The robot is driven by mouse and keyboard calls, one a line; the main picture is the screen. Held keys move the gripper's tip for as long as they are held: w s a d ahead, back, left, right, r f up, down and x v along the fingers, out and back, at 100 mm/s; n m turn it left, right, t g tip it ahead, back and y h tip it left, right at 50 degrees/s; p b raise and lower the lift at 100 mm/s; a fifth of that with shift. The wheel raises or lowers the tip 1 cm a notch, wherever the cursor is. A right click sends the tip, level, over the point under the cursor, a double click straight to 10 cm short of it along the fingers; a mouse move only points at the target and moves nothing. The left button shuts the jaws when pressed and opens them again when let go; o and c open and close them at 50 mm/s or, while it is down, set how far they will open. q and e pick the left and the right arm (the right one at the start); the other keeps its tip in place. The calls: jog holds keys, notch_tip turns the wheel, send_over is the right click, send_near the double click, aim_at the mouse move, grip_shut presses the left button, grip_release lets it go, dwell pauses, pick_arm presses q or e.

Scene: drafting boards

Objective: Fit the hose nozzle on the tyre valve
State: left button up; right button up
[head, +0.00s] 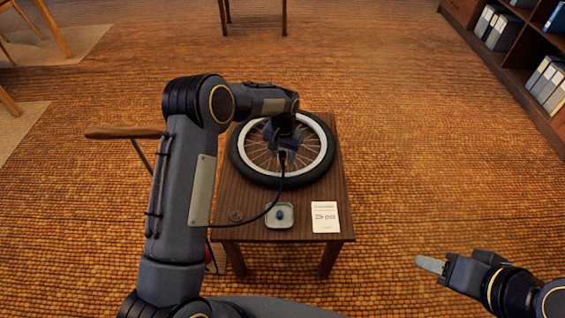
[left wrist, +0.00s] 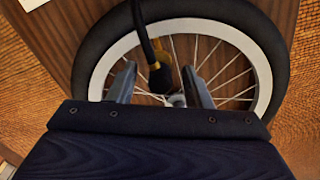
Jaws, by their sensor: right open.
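The tyre (head: 245,168) lies flat on a small wooden table, with a white rim and thin spokes. The black hose (head: 270,207) rises from the table's left side to the hose nozzle (head: 283,156), inside the near part of the rim. In the left wrist view the nozzle (left wrist: 160,78) is black with a yellowish part. My left gripper (left wrist: 160,70) is over the wheel, its fingers apart on either side of the nozzle with gaps showing. I cannot make out the tyre valve or whether the nozzle touches it. My right gripper (head: 432,265) is off to the right, away from the table.
A wooden handle (head: 125,134) stands left of the table. Shelves (head: 515,60) are far right.

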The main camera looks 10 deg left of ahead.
pick_arm(q)
jog(key=shift+r, duration=0.15)
notch_tip(320, 180, up, 7)
jog(key=shift+p, duration=0.85)
jog(key=shift+s+a+r, duration=0.1)
jog(key=shift+a+r, duration=0.05)
jog(key=shift+r, duration=0.5)
jog(key=s+a+r+n+t+h, duration=0.1)
jog(key=s+a+r, duration=0.3)
jog(key=s+r, duration=0.4)
jog(key=s+a+r+n+t+h, duration=0.1)
jog(key=s+a+r, duration=0.2)
jog(key=s+r, duration=0.5)
jog(key=s+d+f+n+t+h, duration=0.15)
jog(key=s+t, duration=0.25)
jog(key=s, duration=1.6)
notch_tip(320, 180, up, 21)
jog(key=p, duration=2)
jog(key=shift+f+p, duration=0.2)
jog(key=shift+p, duration=0.1)
